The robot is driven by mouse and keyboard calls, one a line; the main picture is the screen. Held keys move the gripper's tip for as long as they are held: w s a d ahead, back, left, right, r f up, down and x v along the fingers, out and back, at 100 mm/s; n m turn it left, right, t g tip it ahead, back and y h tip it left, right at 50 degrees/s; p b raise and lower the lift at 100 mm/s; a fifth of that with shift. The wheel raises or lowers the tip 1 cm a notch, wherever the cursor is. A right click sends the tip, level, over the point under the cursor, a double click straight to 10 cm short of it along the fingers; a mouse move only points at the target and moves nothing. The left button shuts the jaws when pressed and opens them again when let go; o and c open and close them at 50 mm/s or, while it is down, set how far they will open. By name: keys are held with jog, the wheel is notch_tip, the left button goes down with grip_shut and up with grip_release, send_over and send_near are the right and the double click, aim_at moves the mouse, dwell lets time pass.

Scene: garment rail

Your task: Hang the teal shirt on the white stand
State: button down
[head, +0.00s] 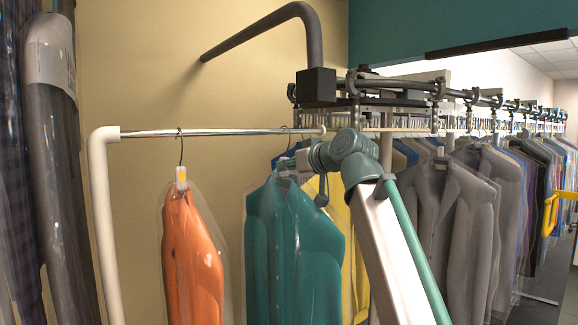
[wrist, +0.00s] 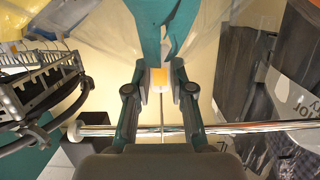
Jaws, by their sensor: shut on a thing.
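The teal shirt (head: 285,250) hangs upright below the right part of the white stand's chrome rail (head: 230,133). It is in a clear cover and also shows in the wrist view (wrist: 150,25). My gripper (wrist: 160,85) is shut on the orange-and-white block at the neck of its hanger (wrist: 158,78). In the head view my gripper is mostly hidden behind my own arm. The hanger's wire hook (head: 286,137) reaches up to the rail. In the wrist view the wire runs to the rail (wrist: 260,128). I cannot tell whether the hook rests on it.
An orange shirt (head: 190,255) hangs further left on the stand, with clear rail between it and the teal shirt. The rail's free end is white-capped (wrist: 75,130). A dark conveyor (head: 400,95) with many grey garments (head: 440,205) stands close on the right. Dark bagged garments (head: 50,130) hang far left.

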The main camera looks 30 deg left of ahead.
jog(key=c, duration=0.9)
grip_release()
jog(key=shift+c, duration=0.2)
jog(key=shift+d, duration=0.1)
jog(key=v, duration=1.2)
jog(key=shift+r, duration=0.1)
jog(key=shift+o, duration=1.1)
jog(key=shift+s, duration=0.1)
